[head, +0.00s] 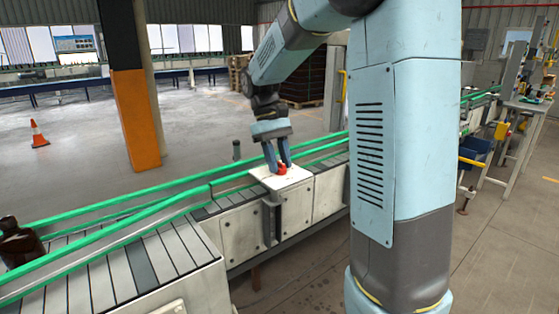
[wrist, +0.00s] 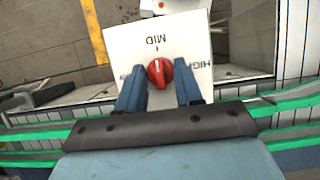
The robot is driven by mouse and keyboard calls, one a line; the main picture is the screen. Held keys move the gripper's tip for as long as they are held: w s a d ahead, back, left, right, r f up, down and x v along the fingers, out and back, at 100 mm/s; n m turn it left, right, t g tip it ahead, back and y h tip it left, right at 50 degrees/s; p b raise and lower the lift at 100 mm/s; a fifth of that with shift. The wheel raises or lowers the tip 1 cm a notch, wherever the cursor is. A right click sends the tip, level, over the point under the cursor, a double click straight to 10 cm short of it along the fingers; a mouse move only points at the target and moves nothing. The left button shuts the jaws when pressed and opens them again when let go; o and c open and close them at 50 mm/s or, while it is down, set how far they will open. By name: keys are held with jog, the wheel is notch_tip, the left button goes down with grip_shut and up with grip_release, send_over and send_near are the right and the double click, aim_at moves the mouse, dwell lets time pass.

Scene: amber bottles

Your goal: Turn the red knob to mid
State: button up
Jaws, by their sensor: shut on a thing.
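The red knob (head: 282,169) sits on a white plate (head: 266,178) on top of the conveyor's side housing. In the wrist view the knob (wrist: 159,73) is round with a raised grip and a light pointer mark, which points up the picture, roughly at the MID mark. The plate (wrist: 180,27) bears the words MID and HIGH; a third word at the left is partly covered by a finger. My gripper (head: 278,162) reaches down from above, its two blue fingers on either side of the knob, shut on it.
Green guide rails (head: 130,220) run along the conveyor beside the plate. A brown bottle (head: 20,243) stands at the far left of the belt. An orange and black pillar (head: 136,120) is further back.

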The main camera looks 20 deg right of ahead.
dwell(0.3)
jog(key=o, duration=1)
jog(key=shift+r, duration=0.1)
jog(key=v, duration=1.3)
jog(key=shift+w+r, duration=0.2)
jog(key=shift+w, duration=0.1)
jog(key=shift+s, duration=0.1)
jog(key=s+d+f+m+t, duration=0.1)
jog(key=s+f+t, duration=0.3)
jog(key=s, duration=0.8)
jog(key=s+d+f+m+t+y, duration=0.1)
jog(key=s+f+t, duration=0.3)
jog(key=s, duration=0.9)
jog(key=shift+s+m+t, duration=0.2)
jog(key=shift+m+t, duration=0.6)
jog(key=shift+t, duration=0.1)
